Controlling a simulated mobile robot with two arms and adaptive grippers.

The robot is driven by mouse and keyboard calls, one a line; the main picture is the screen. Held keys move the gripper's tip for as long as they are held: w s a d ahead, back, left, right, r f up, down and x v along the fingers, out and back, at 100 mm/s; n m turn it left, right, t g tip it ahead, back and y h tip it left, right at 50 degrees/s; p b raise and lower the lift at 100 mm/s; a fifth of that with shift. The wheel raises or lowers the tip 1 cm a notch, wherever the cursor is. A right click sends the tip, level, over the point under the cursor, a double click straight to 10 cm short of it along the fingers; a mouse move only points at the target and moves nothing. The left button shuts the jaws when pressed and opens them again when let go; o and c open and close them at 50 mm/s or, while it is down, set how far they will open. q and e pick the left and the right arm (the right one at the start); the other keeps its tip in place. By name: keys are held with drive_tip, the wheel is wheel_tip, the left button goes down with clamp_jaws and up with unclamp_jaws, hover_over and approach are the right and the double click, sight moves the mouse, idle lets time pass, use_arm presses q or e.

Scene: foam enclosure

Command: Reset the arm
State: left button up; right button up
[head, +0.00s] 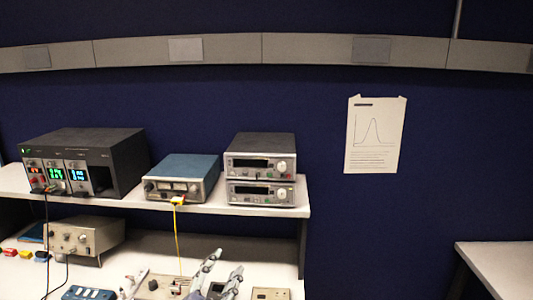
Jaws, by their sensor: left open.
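My left gripper (222,271) shows at the bottom edge of the head view, its two grey fingers pointing up and apart. It is open, with nothing seen between the fingers. It is in front of the lower bench top (247,257), and the picture edge cuts off the rest of the arm. A beige panel box (152,288) is just left of the fingers, partly hidden. My right gripper is not in view.
A shelf (260,211) above the bench holds a black power supply (118,160), a blue-topped instrument (183,178) with a yellow cable, and two stacked grey instruments (260,167). A beige instrument (88,238) stands below. Another table (500,262) is at right, beyond a gap.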

use_arm(q)
drive_tip(key=s+a+f+n+g+y, duration=0.3)
drive_tip(key=s+a+f+n+g, duration=0.15)
drive_tip(key=s+f, duration=0.3)
drive_tip(key=s+a+f+n+g+y, duration=0.2)
drive_tip(key=s+a+f+n+g, duration=0.1)
drive_tip(key=s+a+f, duration=0.4)
drive_tip(key=s+d+f+n+g, duration=0.1)
drive_tip(key=s+f+g, duration=0.35)
drive_tip(key=s, duration=0.45)
drive_tip(key=s+f+g, duration=0.3)
drive_tip(key=s+f, duration=0.2)
drive_tip(key=s, duration=0.4)
wheel_tip(320, 180, down, 29)
drive_tip(key=b, duration=0.5)
drive_tip(key=s+a+f+g+b, duration=0.2)
drive_tip(key=s+f+b, duration=0.3)
drive_tip(key=s+f, duration=1.3)
wheel_tip(320, 180, down, 4)
drive_tip(key=shift+a, duration=0.5)
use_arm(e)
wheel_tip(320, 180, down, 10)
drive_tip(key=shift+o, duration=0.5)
